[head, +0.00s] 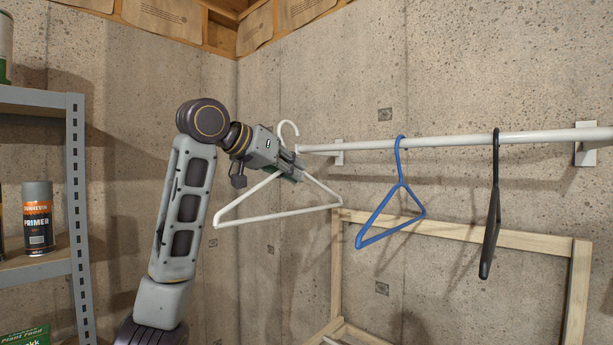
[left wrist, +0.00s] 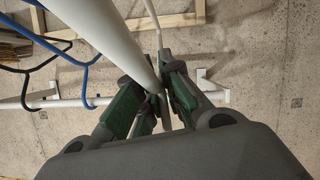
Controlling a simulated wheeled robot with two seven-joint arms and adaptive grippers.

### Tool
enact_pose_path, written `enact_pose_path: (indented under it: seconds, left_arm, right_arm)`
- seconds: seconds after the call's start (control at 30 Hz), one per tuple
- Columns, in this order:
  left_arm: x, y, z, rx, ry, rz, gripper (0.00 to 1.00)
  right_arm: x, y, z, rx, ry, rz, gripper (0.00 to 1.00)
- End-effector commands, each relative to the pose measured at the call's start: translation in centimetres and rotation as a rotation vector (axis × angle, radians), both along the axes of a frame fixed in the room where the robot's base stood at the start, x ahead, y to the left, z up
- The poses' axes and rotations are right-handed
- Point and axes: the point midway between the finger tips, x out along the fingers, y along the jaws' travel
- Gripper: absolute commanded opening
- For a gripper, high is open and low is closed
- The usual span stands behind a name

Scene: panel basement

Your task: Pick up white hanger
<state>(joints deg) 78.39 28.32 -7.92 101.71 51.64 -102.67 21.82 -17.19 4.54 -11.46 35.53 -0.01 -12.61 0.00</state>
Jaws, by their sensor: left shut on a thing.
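The white hanger (head: 278,215) is in the head view, left of the rod's free end, with its hook (head: 288,128) pointing up and its triangle hanging below. My left gripper (head: 294,168) is shut on the hanger near its neck. In the left wrist view the white hanger (left wrist: 105,28) runs as a thick bar between the green-padded fingers of my left gripper (left wrist: 158,95). The hook appears clear of the rod, just left of its end. The exact grip point is partly hidden by the fingers. My right gripper is not in view.
A white rod (head: 460,140) on wall brackets carries a blue hanger (head: 362,240) and a black hanger (head: 490,235). A wooden frame (head: 450,230) stands below. A metal shelf (head: 76,200) with a primer can (head: 38,215) is at left.

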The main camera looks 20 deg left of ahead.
Motion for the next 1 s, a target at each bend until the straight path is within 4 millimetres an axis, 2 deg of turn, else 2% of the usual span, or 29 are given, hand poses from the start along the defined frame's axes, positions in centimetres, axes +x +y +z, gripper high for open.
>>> enact_pose_path:
  seconds: [0.1, 0.3, 1.0]
  left_arm:
    - [-1.0, 0.5, 0.0, 0.0, -0.003, 0.001, 0.0]
    - [-1.6, 0.7, 0.1, 0.0, -0.001, 0.001, 0.0]
    - [-1.6, 1.3, 0.0, 0.0, -0.002, 0.012, 0.0]
  right_arm:
    - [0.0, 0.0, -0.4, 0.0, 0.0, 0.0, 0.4]
    - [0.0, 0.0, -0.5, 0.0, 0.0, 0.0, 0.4]
    - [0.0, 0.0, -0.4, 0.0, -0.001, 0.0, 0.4]
